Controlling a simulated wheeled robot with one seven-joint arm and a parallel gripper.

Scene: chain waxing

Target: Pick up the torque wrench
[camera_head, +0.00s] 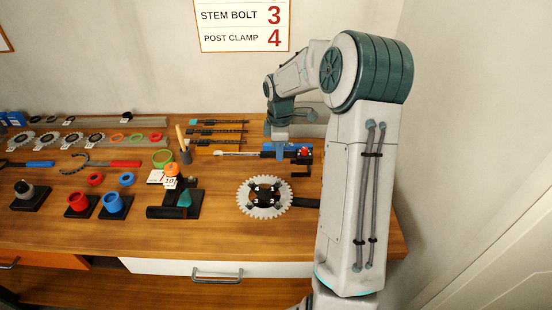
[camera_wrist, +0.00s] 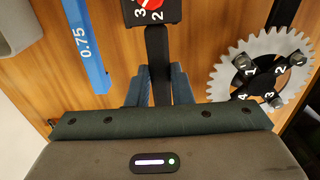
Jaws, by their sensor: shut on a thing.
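The torque wrench appears as a black bar (camera_wrist: 158,60) that runs into a black box with a red numbered dial (camera_wrist: 152,6) at the top of the wrist view. In the head view its dial end (camera_head: 305,152) shows just right of my gripper (camera_head: 281,156), at the back right of the bench. My gripper also shows in the wrist view (camera_wrist: 159,88), with its blue fingers on either side of the bar, shut on it. The wrist housing hides the nearer end of the bar. I cannot tell whether the wrench touches the bench.
A toothed chainring (camera_head: 264,198) lies in front of my gripper. A blue bar marked 0.75 (camera_wrist: 86,45) lies beside the wrench. A light rod (camera_head: 232,154) lies to the left. A black stand (camera_head: 175,211), cups and more chainrings fill the bench's left. The wall is close behind.

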